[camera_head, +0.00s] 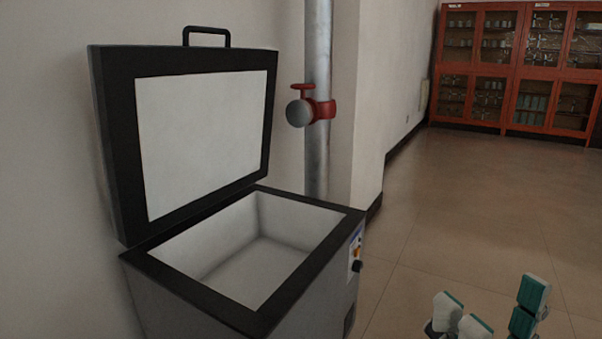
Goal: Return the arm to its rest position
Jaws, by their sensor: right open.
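My right gripper (492,307) shows at the bottom right, with teal and pale grey finger pads. Its fingers are spread apart and nothing is between them. It is to the right of the chest freezer (310,290) and apart from it in the picture. The rest of my right arm is below the frame. My left gripper is not in view.
The freezer's lid (205,140) stands open and its white inside looks empty. Behind it is a metal pipe (318,165) with a red valve (312,107). Red glass-fronted cabinets (516,70) stand at the back right. The tiled floor (470,205) between is clear.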

